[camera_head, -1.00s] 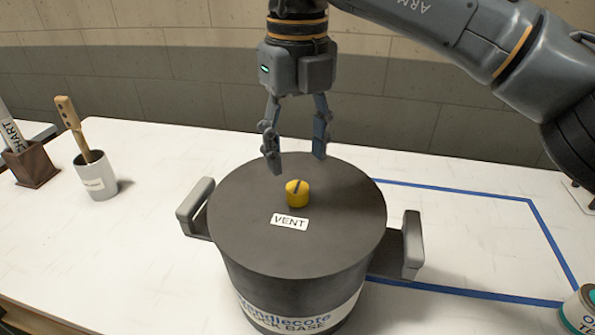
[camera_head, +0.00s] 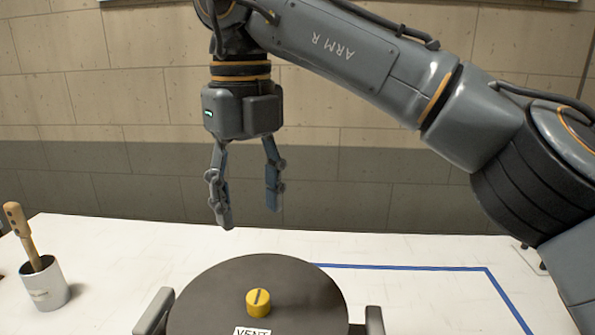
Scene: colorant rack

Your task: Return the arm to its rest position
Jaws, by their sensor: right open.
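My right gripper (camera_head: 250,215) hangs from my right arm, fingers pointing down, open and empty. It is above and behind the dark pot (camera_head: 205,290), clear of it. The pot's lower part is out of the frame. My left gripper is not in view.
A light cup (camera_head: 47,284) holding a wooden-handled tool (camera_head: 22,236) stands on the white table (camera_head: 110,240) at the left. Blue tape (camera_head: 410,267) marks an area right of the pot. A brick wall (camera_head: 90,170) rises behind the table.

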